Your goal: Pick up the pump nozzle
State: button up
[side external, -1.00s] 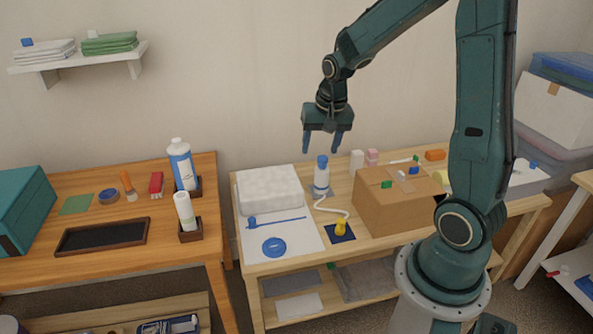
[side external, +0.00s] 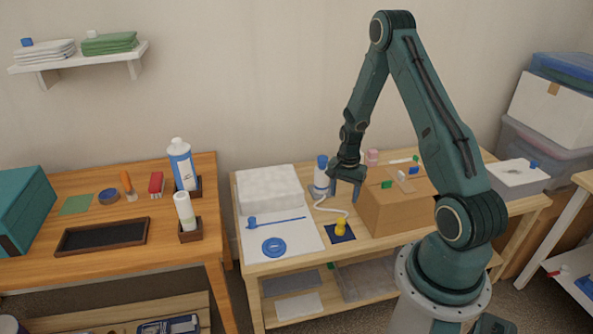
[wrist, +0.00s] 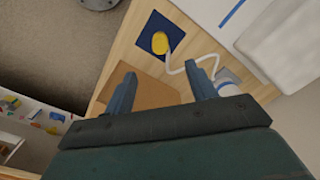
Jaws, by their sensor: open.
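The yellow nozzle (side external: 340,227) stands on a dark blue square pad (side external: 341,238) at the table's front. A curved white hose (side external: 332,207) runs from it to the white, blue-topped pump bottle (side external: 321,178). In the wrist view the yellow nozzle (wrist: 160,43) lies beyond my fingertips, roughly between their lines, with the hose bending right to the bottle (wrist: 229,85). My gripper (side external: 345,195) is open and empty, pointing down. In the side view it is above and behind the nozzle, beside the pump bottle and the box's left edge. No contact with the nozzle shows.
A cardboard box (side external: 395,210) with small items on top stands close right of my gripper. The table's front edge is near the pad.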

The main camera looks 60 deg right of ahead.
aim_at(341, 220)
jog(key=shift+s+d+f, duration=0.15)
jog(key=shift+s+f, duration=0.1)
jog(key=shift+f, duration=0.3)
jog(key=shift+f, duration=0.15)
notch_tip(341, 220, down, 7)
jog(key=shift+r, duration=0.1)
jog(key=shift+f, duration=0.7)
jog(key=shift+f, duration=0.1)
jog(key=shift+w+f, duration=0.15)
jog(key=shift+f, duration=1.15)
jog(key=shift+w+f, duration=0.1)
jog(key=shift+f, duration=1.15)
